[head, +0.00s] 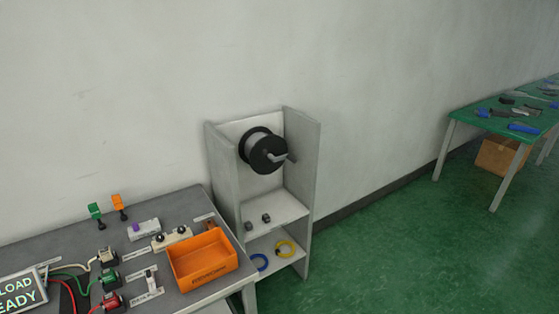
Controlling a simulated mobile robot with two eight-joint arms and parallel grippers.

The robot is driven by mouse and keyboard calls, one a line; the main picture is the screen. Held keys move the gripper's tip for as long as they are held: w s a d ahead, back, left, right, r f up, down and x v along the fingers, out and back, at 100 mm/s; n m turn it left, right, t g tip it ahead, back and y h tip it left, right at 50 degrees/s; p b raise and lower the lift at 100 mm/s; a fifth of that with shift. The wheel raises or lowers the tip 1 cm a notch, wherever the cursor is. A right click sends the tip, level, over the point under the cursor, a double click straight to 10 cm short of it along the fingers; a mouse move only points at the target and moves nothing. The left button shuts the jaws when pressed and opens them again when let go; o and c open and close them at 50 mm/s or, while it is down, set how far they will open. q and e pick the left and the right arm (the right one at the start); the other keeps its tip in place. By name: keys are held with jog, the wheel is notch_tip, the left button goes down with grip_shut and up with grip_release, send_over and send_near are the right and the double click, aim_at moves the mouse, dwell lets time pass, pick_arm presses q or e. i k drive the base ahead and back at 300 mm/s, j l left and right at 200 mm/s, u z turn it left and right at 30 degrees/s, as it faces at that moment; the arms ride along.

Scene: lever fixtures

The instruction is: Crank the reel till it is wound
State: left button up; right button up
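The reel (262,150) is a black-flanged drum with a grey wound middle, mounted high in an open grey cabinet (308,180) against the wall. A light grey crank handle (279,157) sticks out from its front flange toward the right. How fully the reel is wound cannot be told from here. Neither of my grippers is in the head view, and nothing touches the reel or its crank.
A grey workbench (190,208) with levers, an orange bin (203,257) and a lit display (22,289) stands left of the cabinet. The cabinet's lower shelves hold small dark blocks, a blue ring (260,262) and a yellow ring (285,248). A green table (500,117) stands far right; floor between is clear.

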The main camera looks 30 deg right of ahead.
aim_at(264, 152)
jog(key=i+l+u, duration=0.2)
jog(key=l, duration=0.5)
jog(key=i+l+u, duration=0.2)
jog(key=l, duration=0.5)
jog(key=i+l+u, duration=0.25)
jog(key=l, duration=0.5)
jog(key=i+l+u, duration=0.2)
jog(key=l, duration=0.6)
jog(key=l+u, duration=0.2)
jog(key=l, duration=0.55)
jog(key=k, duration=0.05)
